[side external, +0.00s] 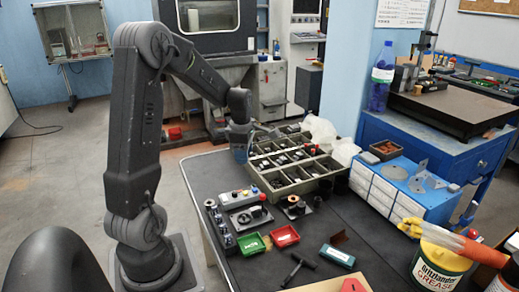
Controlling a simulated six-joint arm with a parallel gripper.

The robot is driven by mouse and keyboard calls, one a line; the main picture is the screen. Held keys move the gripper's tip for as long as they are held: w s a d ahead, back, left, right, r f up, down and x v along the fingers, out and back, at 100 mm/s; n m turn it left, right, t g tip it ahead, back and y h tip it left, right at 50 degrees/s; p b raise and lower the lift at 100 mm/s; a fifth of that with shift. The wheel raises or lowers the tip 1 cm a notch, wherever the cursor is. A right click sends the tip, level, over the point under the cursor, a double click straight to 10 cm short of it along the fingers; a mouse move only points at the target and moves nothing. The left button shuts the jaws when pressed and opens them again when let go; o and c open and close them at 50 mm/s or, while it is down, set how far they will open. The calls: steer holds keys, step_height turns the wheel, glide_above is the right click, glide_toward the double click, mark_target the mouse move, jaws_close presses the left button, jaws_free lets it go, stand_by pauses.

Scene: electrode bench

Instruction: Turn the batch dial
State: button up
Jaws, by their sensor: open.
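My gripper (241,153) hangs at the end of the arm, above the far left edge of the dark bench, just left of the compartment tray. It is open, small in the picture, and I see nothing between its fingers. A small grey control box (240,198) with coloured knobs or buttons sits on the bench below and in front of the gripper, apart from it. I cannot tell which part, if any, is the batch dial.
A compartment tray (260,180) of small parts stands at the back. Green (251,243) and red (285,236) trays, a T-shaped tool (298,268) and a teal box (337,255) lie in front. A blue-and-white drawer unit (430,203) and grease tub (437,262) stand right.

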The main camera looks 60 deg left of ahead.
steer(key=d+r+m+t, duration=0.1)
steer(key=d+r+m, duration=0.5)
steer(key=d+m, duration=0.3)
steer(key=shift+d+r+y, duration=0.3)
steer(key=shift+d+r, duration=0.1)
steer(key=shift+d, duration=0.7)
steer(key=n+g+h, duration=0.1)
steer(key=n+g, duration=0.1)
steer(key=n, duration=1.1)
glide_toward(235, 192)
steer(key=f, duration=0.9)
steer(key=shift+s+f, duration=0.2)
steer(key=shift+s, duration=0.05)
